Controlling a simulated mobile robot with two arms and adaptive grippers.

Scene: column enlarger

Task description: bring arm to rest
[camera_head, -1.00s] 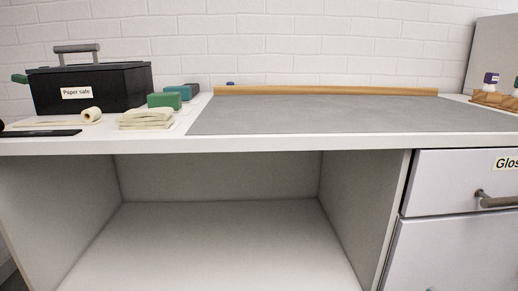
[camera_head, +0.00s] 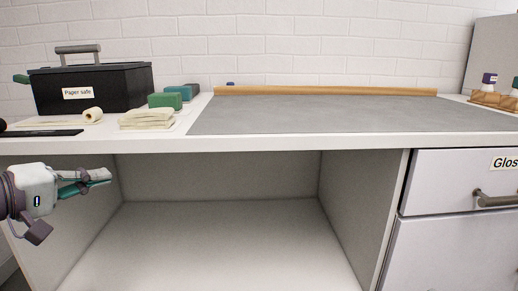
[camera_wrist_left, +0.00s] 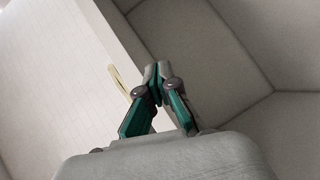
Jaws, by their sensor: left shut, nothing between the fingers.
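My left gripper (camera_head: 98,175) comes in from the left edge in the head view. It is below the front edge of the white counter (camera_head: 300,143), in front of the open space under it. Its fingers point right and are together with nothing between them. In the left wrist view the closed fingertips (camera_wrist_left: 157,72) show against the counter edge and the empty space. My right gripper is in neither view.
On the counter stand a black box labelled Paper safe (camera_head: 95,88), folded cloths (camera_head: 148,118), green blocks (camera_head: 165,100) and a grey mat (camera_head: 320,115) with a wooden strip (camera_head: 325,91). Drawers (camera_head: 460,182) are at the right. The space under the counter (camera_head: 220,235) is empty.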

